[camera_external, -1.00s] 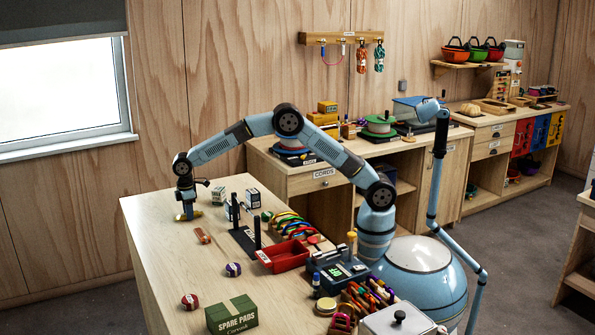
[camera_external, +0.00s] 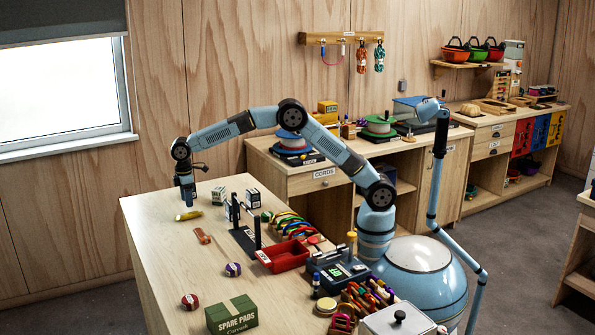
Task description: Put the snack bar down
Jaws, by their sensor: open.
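A small yellow bar-shaped item, which looks like the snack bar (camera_external: 189,215), lies flat on the wooden table near its far left end. My gripper (camera_external: 188,204) points down just above and behind it. The gripper is open and looks clear of the bar, with nothing held. The fingers are small in this view and their exact gap is hard to see.
A reddish-brown item (camera_external: 203,236) lies in front of the bar. Small boxes (camera_external: 218,195) and a black rack (camera_external: 246,237) stand to the right. A red tray (camera_external: 283,257) is farther right. The table's left side is mostly clear.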

